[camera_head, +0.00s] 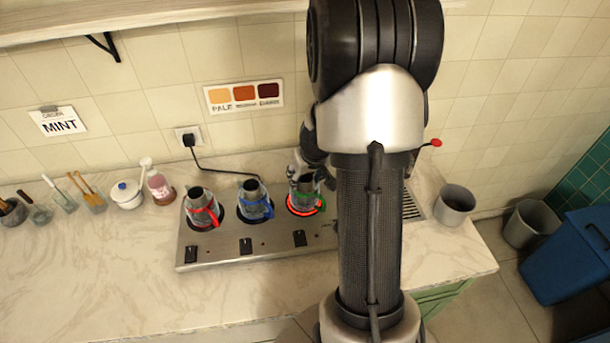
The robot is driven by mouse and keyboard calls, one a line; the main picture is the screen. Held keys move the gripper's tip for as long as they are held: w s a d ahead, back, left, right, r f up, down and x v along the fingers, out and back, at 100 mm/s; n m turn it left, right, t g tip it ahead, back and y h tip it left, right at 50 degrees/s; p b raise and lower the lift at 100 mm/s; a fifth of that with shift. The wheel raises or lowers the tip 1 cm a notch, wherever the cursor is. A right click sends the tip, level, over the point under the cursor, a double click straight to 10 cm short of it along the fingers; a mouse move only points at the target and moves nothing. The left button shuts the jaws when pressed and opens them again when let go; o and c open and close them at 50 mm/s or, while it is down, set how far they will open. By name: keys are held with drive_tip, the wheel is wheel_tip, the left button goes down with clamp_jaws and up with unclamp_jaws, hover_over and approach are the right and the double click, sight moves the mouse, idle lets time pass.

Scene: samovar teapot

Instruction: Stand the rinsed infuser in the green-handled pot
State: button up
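The green-handled pot (302,203) is a clear pot standing on the right plate of the steel hotplate unit (215,254). A red ring glows around its base. My gripper (304,172) is at the mouth of this pot, partly hidden by my arm. A grey cylinder, which looks like an infuser, shows at the pot's mouth between or beside the fingers. I cannot tell whether the fingers grip it. The red-handled pot (202,212) and the blue-handled pot (254,206) stand to the left, each with a similar grey cylinder at its top.
A white lidded jar (126,195), a pink jar (160,188) and several small glasses stand at left. A grey bin (454,204) is on the counter's right end. The MINT card (58,121) and colour chart (244,96) hang on the wall. The front counter is clear.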

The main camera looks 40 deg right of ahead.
drive_tip(key=shift+o, duration=0.6)
drive_tip(key=p+v, duration=0.4)
drive_tip(key=v, duration=0.8)
drive_tip(key=shift+r+p, duration=0.25)
drive_tip(key=shift+p, duration=0.05)
drive_tip(key=shift+a, duration=0.1)
